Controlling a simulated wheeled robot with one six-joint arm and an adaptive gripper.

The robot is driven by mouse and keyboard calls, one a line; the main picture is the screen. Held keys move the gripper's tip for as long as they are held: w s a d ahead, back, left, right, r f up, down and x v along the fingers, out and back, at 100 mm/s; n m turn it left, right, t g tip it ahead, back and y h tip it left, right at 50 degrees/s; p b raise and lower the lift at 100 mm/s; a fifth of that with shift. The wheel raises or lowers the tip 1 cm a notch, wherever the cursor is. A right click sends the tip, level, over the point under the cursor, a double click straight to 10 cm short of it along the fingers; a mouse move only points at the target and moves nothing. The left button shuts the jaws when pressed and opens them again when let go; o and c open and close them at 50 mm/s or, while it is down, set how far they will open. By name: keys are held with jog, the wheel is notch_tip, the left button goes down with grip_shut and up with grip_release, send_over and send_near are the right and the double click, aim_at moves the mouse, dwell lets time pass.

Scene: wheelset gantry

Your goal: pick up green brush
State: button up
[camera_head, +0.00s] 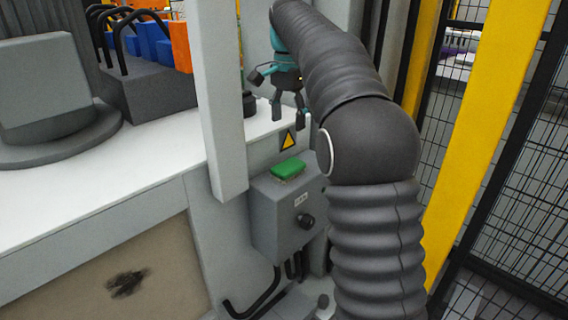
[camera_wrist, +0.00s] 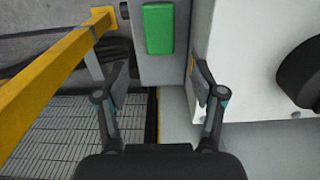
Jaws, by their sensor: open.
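The green brush (camera_head: 288,168) shows as a plain green block lying flat on top of a grey control box (camera_head: 265,218); no bristles can be made out. In the wrist view the green brush (camera_wrist: 158,28) is an upright rectangle near the top, beyond the fingertips. My gripper (camera_head: 290,108) is open and empty, above the box in the head view, with its fingers pointing down. In the wrist view my gripper (camera_wrist: 162,82) has its two fingers wide apart, and the brush is not between them. My arm hides part of the area to the right of the box.
A grey post (camera_head: 218,110) stands left of the box. A white bench top (camera_head: 90,195) holds a dark crate (camera_head: 150,92) with blue and orange pieces. A yellow post (camera_head: 490,130) and black mesh fence stand right. In the wrist view, a yellow rail (camera_wrist: 50,70) crosses left.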

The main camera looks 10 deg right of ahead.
jog(key=b, duration=0.2)
send_over(288, 165)
jog(key=f, duration=0.7)
jog(key=shift+w+a+f, duration=0.1)
jog(key=shift+a+f, duration=0.1)
jog(key=shift+a, duration=0.05)
jog(key=shift+d+f+b, duration=0.15)
jog(key=shift+f+b, duration=0.1)
jog(key=shift+f, duration=1.35)
jog(key=shift+d+f+b, duration=0.15)
jog(key=shift+f+b, duration=0.1)
jog(key=shift+f, duration=1.35)
jog(key=c, duration=0.9)
jog(key=shift+r, duration=0.1)
jog(key=shift+c, duration=0.2)
